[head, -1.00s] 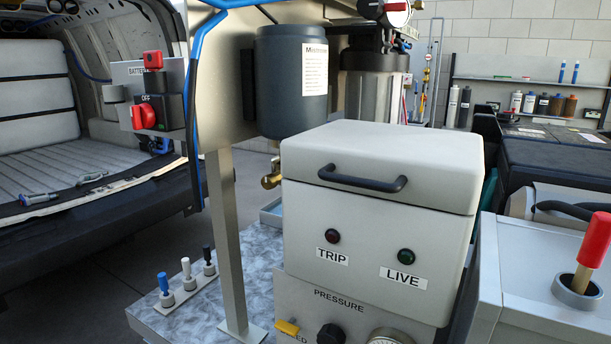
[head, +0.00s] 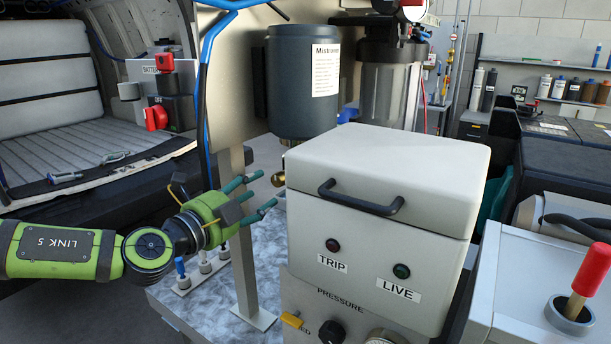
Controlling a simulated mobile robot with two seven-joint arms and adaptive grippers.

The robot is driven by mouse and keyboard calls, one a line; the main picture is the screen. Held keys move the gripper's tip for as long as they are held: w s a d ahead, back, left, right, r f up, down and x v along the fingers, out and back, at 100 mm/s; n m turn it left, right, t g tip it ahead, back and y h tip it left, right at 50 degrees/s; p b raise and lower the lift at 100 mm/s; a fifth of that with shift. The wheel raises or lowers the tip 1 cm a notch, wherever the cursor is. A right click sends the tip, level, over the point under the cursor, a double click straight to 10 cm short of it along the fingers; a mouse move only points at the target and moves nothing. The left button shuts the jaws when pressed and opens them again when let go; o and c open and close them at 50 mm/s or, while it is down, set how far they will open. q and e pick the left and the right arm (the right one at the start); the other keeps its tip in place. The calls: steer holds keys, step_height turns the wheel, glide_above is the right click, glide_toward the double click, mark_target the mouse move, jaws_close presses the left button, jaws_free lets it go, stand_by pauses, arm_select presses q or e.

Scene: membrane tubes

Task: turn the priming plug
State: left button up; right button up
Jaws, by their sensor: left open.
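No part carries a label naming it the priming plug. A small brass fitting (head: 280,178) sits below the dark canister (head: 303,85), beside the left wall of the white lidded box (head: 385,165); it is small and partly hidden. A red handle on a brass-coloured stem (head: 590,272) stands in a grey collar at the right edge. My green left gripper (head: 260,192) is open and empty, its dark teal fingers pointing right, in front of the metal post and short of the brass fitting in the picture. My right gripper is out of view.
The metal post (head: 243,265) rises from the speckled bench top (head: 190,320). Small toggles, one blue (head: 180,267), stand below my left gripper. The white box has a dark handle (head: 360,197). A red battery switch (head: 156,118) is at the left, near the open van.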

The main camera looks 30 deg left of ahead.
mark_target(275, 181)
arm_select(q)
steer(key=shift+w+d+r+p, duration=0.1)
steer(key=shift+w+d+p, duration=0.05)
steer(key=shift+w+p, duration=0.8)
steer(key=shift+w+d+p, duration=0.2)
steer(key=shift+w+p, duration=0.35)
steer(key=shift+w, duration=0.45)
steer(key=shift+w+a+r+p, duration=0.15)
steer(key=shift+w+p, duration=0.25)
steer(key=shift+p, duration=0.15)
steer(key=shift+w+a+r+p, duration=0.15)
steer(key=shift+w+p, duration=0.25)
steer(key=shift+p, duration=0.1)
steer(key=shift+w+d+f+p, duration=0.15)
steer(key=shift+w+p, duration=0.3)
steer(key=shift+w, duration=0.05)
steer(key=shift+w+d+f, duration=0.15)
steer(key=shift+w+f, duration=0.05)
steer(key=shift+w, duration=0.05)
jaws_close()
